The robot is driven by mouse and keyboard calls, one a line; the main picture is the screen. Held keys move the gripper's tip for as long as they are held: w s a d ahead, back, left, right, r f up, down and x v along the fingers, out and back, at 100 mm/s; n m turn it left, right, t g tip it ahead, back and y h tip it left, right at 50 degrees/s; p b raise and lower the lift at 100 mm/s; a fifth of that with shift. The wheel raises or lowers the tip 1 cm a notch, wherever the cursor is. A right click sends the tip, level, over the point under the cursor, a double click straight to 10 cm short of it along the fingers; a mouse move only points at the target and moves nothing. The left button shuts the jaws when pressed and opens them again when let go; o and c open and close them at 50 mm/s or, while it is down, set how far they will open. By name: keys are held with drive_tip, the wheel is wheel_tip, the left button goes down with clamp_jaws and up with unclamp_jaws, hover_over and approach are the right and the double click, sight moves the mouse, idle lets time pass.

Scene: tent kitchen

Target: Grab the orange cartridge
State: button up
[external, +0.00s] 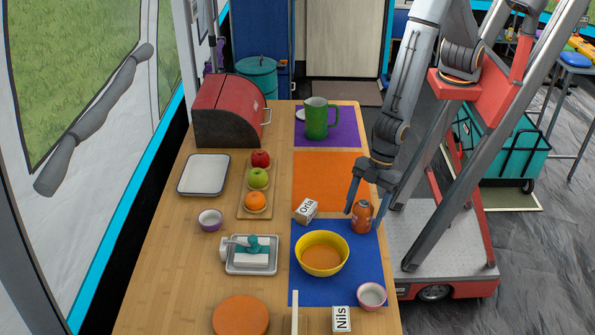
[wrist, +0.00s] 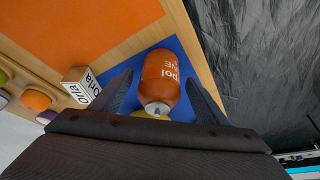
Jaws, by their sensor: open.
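The orange cartridge (external: 362,216) stands at the upper right corner of the blue mat (external: 369,271), near the table's right edge. In the wrist view the orange cartridge (wrist: 161,80) has pale lettering and a grey tip, and it lies between my two fingers. My gripper (external: 366,208) is open, with one finger on each side of the cartridge. In the wrist view my gripper (wrist: 160,92) shows a gap between each finger and the cartridge. I cannot tell exactly how far down the fingers reach along it.
A white block labelled "Orla" (external: 306,211) stands left of the cartridge. A yellow bowl (external: 321,268) with orange contents sits in front of it. A small pink-rimmed bowl (external: 371,295) and a "Nils" block (external: 341,319) are nearer. The orange mat (external: 330,178) behind is bare.

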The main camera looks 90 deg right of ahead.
drive_tip(key=shift+w+a+f, duration=0.1)
drive_tip(key=shift+a+f, duration=0.05)
drive_tip(key=shift+f, duration=0.25)
drive_tip(key=c, duration=1.3)
